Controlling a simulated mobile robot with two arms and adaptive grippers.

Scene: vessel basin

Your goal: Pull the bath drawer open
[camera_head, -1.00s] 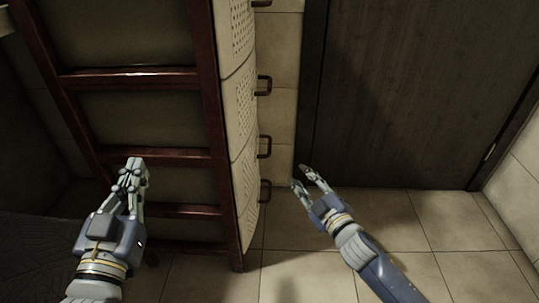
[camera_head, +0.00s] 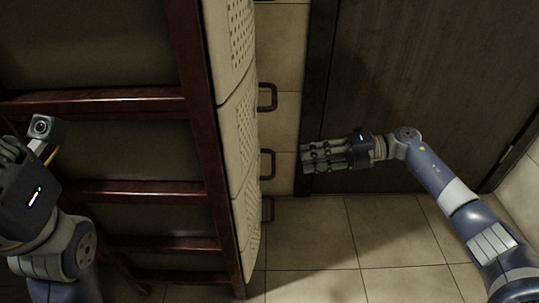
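A tall dark-red wooden frame holds a stack of cream drawers with perforated fronts (camera_head: 236,125), seen edge-on. Brown handles stick out to the right from the fronts: an upper one (camera_head: 273,97), a middle one (camera_head: 272,163) and a lower one (camera_head: 271,210). All the fronts look flush. My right gripper (camera_head: 304,157) points left toward the middle handle, a short way to its right in the picture and apparently apart from it. Its fingers look side-on, so their opening is unclear. My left gripper (camera_head: 8,150) is at the left edge, partly cut off.
A dark door (camera_head: 430,80) stands behind my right arm. The tiled floor (camera_head: 310,235) below my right gripper is clear. The wooden frame's rails (camera_head: 150,192) lie near my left arm.

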